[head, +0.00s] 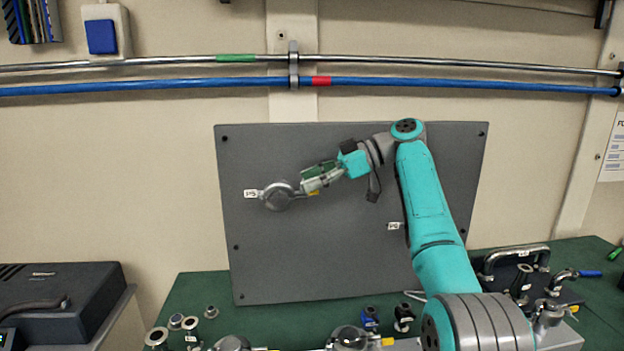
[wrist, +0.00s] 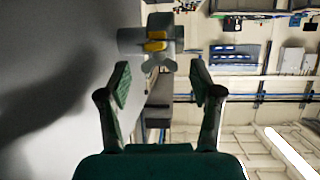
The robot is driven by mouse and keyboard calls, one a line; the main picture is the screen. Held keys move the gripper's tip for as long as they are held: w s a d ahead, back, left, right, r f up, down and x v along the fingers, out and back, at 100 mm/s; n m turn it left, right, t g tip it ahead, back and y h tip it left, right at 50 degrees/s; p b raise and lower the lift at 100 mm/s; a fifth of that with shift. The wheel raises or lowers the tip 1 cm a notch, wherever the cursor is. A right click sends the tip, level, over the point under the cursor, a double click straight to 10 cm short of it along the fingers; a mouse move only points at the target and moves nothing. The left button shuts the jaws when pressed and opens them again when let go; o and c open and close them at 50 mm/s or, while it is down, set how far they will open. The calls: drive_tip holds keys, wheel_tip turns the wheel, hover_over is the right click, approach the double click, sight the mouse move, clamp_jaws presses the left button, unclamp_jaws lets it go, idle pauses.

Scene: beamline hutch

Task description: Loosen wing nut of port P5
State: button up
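Port P5 (head: 278,196) is a round grey metal fitting with a clamp on the left part of the upright grey panel (head: 330,260). Its label P5 (head: 251,194) is at its left. My gripper (head: 308,186) is at the right side of the port, and largely hides the wing nut in the head view. In the wrist view, the grey wing nut (wrist: 159,63) shows with its wings spread, beside a yellow part (wrist: 155,46) of the clamp. My gripper (wrist: 160,76) is open and empty there. The wing nut lies ahead, in line with the gap between the fingertips; contact is not visible.
Another label (head: 394,226) is on the panel, partly beside my arm. The green bench (head: 200,290) below holds several metal fittings and a handled frame (head: 515,258). A black box (head: 65,300) stands at left. Pipes (head: 180,84) run along the wall above the panel.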

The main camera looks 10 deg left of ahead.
drive_tip(key=v, duration=1.2)
idle(0.3)
